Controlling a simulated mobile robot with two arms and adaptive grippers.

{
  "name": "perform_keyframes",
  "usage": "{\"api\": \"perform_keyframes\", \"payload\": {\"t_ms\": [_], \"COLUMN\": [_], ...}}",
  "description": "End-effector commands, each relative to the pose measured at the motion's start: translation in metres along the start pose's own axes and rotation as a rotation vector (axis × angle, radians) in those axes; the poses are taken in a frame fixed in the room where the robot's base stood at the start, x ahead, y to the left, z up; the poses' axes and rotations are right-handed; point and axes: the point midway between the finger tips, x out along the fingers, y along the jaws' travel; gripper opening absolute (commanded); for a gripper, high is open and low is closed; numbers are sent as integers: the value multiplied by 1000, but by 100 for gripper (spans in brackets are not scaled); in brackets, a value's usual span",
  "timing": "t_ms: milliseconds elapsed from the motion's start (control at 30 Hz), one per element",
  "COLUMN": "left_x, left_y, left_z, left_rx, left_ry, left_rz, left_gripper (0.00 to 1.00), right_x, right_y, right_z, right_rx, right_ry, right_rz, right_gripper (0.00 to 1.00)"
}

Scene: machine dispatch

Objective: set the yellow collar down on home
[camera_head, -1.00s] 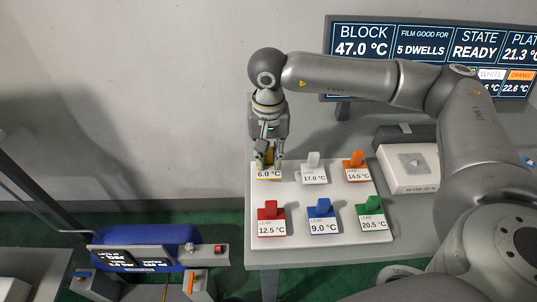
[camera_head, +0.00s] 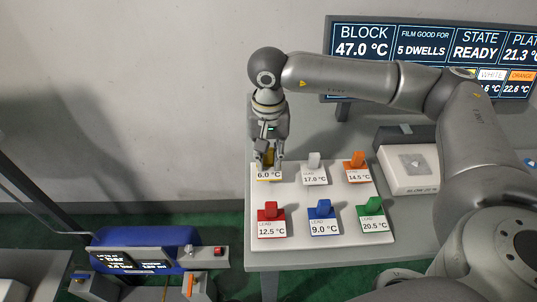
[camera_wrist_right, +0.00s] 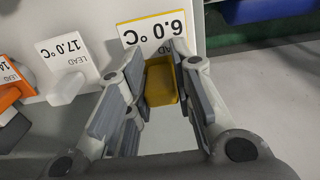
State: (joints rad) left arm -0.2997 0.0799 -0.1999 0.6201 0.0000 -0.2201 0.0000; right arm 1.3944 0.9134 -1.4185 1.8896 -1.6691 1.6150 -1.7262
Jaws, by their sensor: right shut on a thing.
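The yellow collar (camera_wrist_right: 161,82) sits between the fingers of my right gripper (camera_head: 268,162), which is shut on it. In the wrist view the right gripper (camera_wrist_right: 163,92) has a finger on each side of the collar. It is at the yellow-edged 6.0 °C place (camera_head: 269,175), the back left place on the white board. That label also shows in the wrist view (camera_wrist_right: 155,30). In the head view the fingers mostly hide the collar. I cannot tell whether its underside touches the board. No place reads "home". My left gripper is not in view.
The white board (camera_head: 300,200) also holds white (camera_head: 314,162), orange (camera_head: 354,161), red (camera_head: 271,212), blue (camera_head: 322,210) and green (camera_head: 371,208) pieces. A white box (camera_head: 410,168) stands to the right. A blue machine (camera_head: 150,240) is at lower left.

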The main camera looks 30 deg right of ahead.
Motion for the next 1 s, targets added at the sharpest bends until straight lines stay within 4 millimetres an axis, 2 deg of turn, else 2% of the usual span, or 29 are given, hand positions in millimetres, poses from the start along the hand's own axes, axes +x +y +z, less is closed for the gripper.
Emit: {"api": "perform_keyframes", "payload": {"t_ms": [1000], "left_x": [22], "left_y": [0], "left_z": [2], "left_rx": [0], "left_ry": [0], "left_rz": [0], "left_gripper": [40], "right_x": [23], "right_y": [0], "right_z": [0], "right_rx": [0], "right_ry": [0], "right_rz": [-1], "right_gripper": [0]}}
